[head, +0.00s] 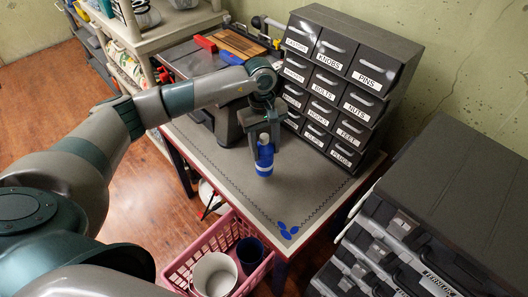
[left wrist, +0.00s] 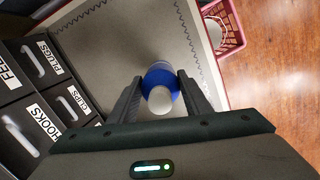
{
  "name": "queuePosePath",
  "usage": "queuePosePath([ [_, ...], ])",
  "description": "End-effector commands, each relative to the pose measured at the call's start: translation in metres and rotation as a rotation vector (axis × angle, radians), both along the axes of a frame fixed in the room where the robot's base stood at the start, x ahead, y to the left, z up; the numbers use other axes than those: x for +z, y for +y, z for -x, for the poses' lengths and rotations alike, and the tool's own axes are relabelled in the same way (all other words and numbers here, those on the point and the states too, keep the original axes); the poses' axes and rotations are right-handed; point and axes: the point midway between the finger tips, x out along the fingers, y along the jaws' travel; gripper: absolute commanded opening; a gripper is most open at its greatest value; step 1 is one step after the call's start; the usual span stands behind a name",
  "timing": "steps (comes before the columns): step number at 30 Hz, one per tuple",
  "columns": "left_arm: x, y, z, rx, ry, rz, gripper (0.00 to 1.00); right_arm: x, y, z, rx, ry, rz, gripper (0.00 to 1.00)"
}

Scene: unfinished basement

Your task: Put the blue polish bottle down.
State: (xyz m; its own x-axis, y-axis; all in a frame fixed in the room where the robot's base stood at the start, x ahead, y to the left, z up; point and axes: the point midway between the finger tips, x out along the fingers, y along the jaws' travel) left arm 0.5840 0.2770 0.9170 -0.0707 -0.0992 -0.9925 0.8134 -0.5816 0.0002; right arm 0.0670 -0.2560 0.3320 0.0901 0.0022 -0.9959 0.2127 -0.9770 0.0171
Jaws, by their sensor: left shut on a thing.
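The blue polish bottle (head: 265,160) has a blue body and a pale cap. My left gripper (head: 264,147) is shut on it over the grey bench top (head: 221,163), in front of the labelled drawer cabinet. In the left wrist view the bottle (left wrist: 160,86) sits between the two fingers of the left gripper (left wrist: 161,95), pale cap toward the camera. The bottle looks about upright; I cannot tell whether its base touches the bench. My right gripper is not in view.
The grey drawer cabinet (head: 345,75) stands right behind the bottle. A pink basket (head: 184,268) with mugs is below the front edge. Dark cases (head: 440,215) stand at right. The bench between bottle and front corner is clear.

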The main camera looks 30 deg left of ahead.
Motion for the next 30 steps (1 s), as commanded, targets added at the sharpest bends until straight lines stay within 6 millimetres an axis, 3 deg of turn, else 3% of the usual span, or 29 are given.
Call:
queuePosePath([
  [14, -0.005, 0.004, 0.000, -0.001, 0.000, 0.000, 0.00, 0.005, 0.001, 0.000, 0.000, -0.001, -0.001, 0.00],
  [24, -0.039, 0.004, 0.000, 0.001, 0.001, -0.001, 0.00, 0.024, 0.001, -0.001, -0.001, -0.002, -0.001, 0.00],
  [30, -0.043, 0.004, 0.000, -0.001, -0.001, 0.001, 0.00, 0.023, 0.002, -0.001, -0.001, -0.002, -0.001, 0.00],
])
